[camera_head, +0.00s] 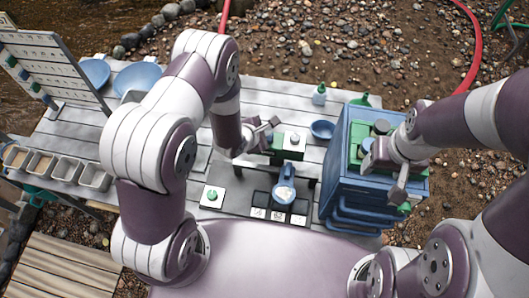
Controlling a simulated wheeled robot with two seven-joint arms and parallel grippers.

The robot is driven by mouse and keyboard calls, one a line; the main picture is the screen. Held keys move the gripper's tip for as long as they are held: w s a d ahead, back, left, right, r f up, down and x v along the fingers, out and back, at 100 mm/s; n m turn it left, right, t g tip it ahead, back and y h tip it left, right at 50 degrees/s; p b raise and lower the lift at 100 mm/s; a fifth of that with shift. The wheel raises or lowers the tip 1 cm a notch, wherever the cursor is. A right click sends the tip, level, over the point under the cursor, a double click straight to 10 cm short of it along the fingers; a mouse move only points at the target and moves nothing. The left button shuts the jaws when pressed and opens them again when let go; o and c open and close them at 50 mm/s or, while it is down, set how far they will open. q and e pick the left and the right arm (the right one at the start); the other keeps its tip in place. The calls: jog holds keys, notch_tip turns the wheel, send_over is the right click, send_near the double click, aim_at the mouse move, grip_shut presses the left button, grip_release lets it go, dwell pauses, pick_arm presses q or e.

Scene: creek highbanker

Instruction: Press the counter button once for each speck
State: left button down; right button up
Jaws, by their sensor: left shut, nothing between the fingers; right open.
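A green round button (212,195) sits on a small white plate on the table, left of centre. A white-topped box with green sides (294,143) and a grey knob on top stands further back; I cannot tell which one is the counter. A small blue scoop or pan (284,192) lies in front of the box; any specks in it are too small to make out. My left gripper (267,130) is shut and empty, beside the box's left edge. My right gripper (384,177) is open above the blue crate (348,178) at the right.
Several printed cards (278,215) lie on a dark strip near the front edge. A blue bowl (322,130) and a green-capped bottle (319,95) stand behind. Grey bins (95,177), blue basins (138,77) and a pegboard (50,62) are at the left.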

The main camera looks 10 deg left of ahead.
pick_arm(q)
jog(key=shift+f+b, duration=0.4)
jog(key=shift+f, duration=0.05)
dwell(0.6)
jog(key=shift+r+p, duration=0.9)
jog(key=shift+r, duration=0.05)
notch_tip(320, 180, up, 6)
jog(key=p, duration=0.5)
dwell(0.5)
